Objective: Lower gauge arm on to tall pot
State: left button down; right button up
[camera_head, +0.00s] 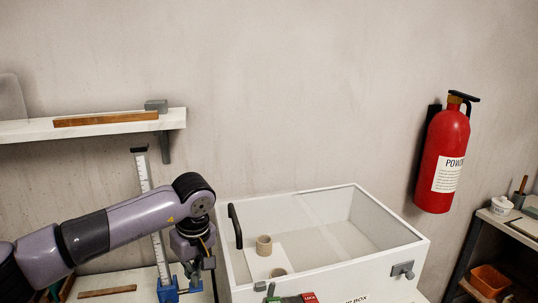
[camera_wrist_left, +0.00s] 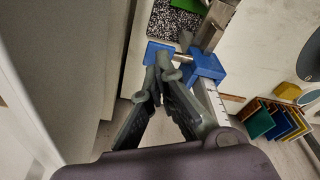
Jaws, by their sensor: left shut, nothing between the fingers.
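The height gauge has an upright white scale (camera_head: 157,235) with a dark cap and a blue slider (camera_head: 167,290) low on it. In the left wrist view the blue slider (camera_wrist_left: 206,66) and a blue piece (camera_wrist_left: 158,52) beside it are close to my fingertips. My left gripper (camera_head: 192,272) is shut and empty at the gauge; its fingers (camera_wrist_left: 165,82) meet just short of the blue parts, and I cannot tell whether they touch. My right gripper is out of view.
The open white box (camera_head: 405,245) stands right of my left arm, with a black handle (camera_head: 235,226) on its left side. A shelf (camera_head: 90,128) is above the gauge. A speckled slab (camera_wrist_left: 172,22) lies by the gauge. A red extinguisher (camera_head: 445,150) hangs at right.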

pick_arm(q)
jog(key=shift+f+b, duration=0.8)
jog(key=shift+f, duration=0.25)
dwell(1.1)
jog(key=shift+r, duration=0.1)
jog(key=shift+r+p, duration=1.6)
jog(key=shift+r, duration=1.35)
